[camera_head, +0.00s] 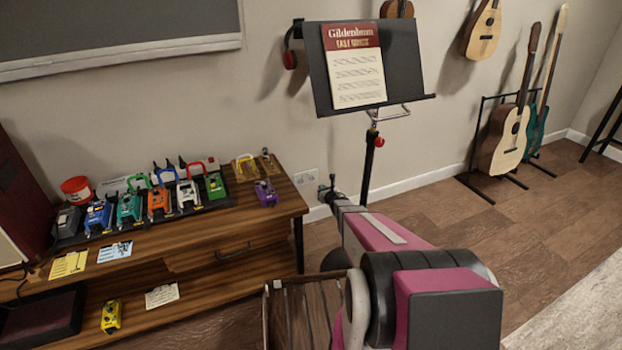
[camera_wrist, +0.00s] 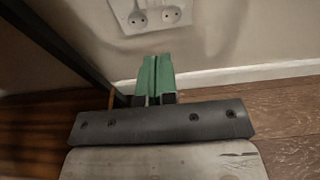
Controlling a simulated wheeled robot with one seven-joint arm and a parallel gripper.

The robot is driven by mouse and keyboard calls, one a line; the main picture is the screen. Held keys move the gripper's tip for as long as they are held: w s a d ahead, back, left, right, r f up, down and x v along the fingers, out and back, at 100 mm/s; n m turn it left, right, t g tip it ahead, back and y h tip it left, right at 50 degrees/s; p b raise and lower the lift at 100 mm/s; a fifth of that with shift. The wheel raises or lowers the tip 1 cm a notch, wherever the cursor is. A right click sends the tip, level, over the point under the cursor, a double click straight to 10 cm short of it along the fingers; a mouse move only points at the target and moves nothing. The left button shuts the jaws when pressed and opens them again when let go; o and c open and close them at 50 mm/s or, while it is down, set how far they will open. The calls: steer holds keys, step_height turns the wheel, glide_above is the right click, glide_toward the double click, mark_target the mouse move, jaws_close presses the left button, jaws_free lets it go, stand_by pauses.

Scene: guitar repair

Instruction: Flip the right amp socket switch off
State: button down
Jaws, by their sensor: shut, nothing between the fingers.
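The white double socket plate (camera_head: 306,177) is on the wall, low down, just right of the wooden bench. In the wrist view the plate (camera_wrist: 152,6) is at the top edge, partly cut off, with a left round socket (camera_wrist: 137,19) and a right round socket (camera_wrist: 171,14). I cannot clearly make out the switches. My gripper (camera_head: 331,179) is near the wall, to the right of the plate in the head view.
The wooden bench (camera_head: 237,217) with several effect pedals stands left of the plate. A music stand (camera_head: 370,145) rises just behind and right of my gripper. A wooden crate-like thing (camera_head: 268,310) is below my arm. Guitars (camera_head: 505,140) stand at the right, with open floor before them.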

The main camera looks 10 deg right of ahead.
steer(key=shift+w, duration=0.15)
steer(key=x, duration=0.8)
steer(key=r+x, duration=0.1)
steer(key=x, duration=0.4)
steer(key=shift+w, duration=0.15)
steer(key=shift+w+a+r, duration=0.1)
steer(key=shift+w+a, duration=0.05)
steer(key=shift+w, duration=0.1)
steer(key=shift+w+a+r, duration=0.1)
steer(key=shift+w, duration=0.25)
steer(key=shift+s, duration=0.1)
glide_toward(309, 174)
steer(key=v, duration=0.3)
